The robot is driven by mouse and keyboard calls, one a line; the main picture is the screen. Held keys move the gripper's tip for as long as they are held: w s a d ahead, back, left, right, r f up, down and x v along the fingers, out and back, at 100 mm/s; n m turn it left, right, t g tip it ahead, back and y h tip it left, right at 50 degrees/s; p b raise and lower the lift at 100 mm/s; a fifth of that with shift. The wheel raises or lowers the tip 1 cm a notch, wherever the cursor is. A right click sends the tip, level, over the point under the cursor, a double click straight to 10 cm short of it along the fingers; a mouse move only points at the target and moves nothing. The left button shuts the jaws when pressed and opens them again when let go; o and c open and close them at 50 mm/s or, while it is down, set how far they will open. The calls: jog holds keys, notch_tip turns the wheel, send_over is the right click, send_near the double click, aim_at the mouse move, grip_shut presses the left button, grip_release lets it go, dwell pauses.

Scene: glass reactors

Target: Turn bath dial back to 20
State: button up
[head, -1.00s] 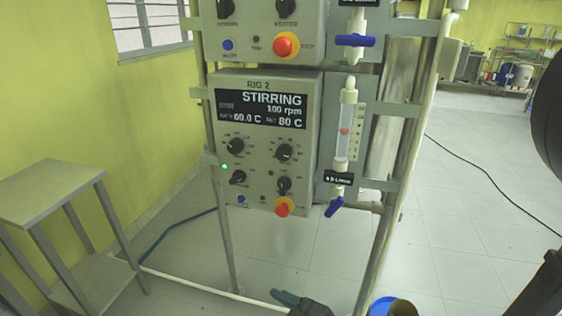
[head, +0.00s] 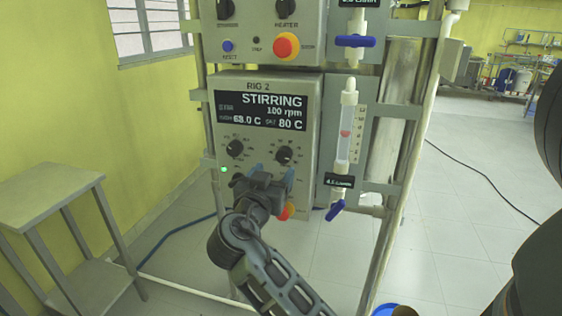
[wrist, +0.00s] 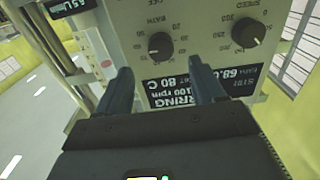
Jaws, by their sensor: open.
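The bath dial (head: 284,154) is a black knob on the grey RIG 2 panel, below and right of its display (head: 261,109). The display reads STIRRING, 100 rpm, a bath of about 68.0 C and set 80 C. My gripper (head: 264,173) is open in front of the panel, just below the upper dials, and hides the lower ones. In the upside-down wrist view, the bath dial (wrist: 160,45) appears beyond the gap between my open fingers (wrist: 160,83). The fingers appear apart from it, with nothing between them.
The speed dial (head: 235,149) sits left of the bath dial. A red stop button (head: 287,211) is partly behind my gripper. A flow tube (head: 344,130) with a blue valve (head: 335,210) stands right of the panel. A grey side table (head: 50,195) is at left.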

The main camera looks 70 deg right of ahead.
aim_at(283, 158)
jog(key=d, duration=0.2)
jog(key=d+p, duration=0.1)
jog(key=d, duration=0.4)
jog(key=shift+w+p, duration=0.3)
jog(key=shift+p, duration=0.05)
jog(key=c, duration=1)
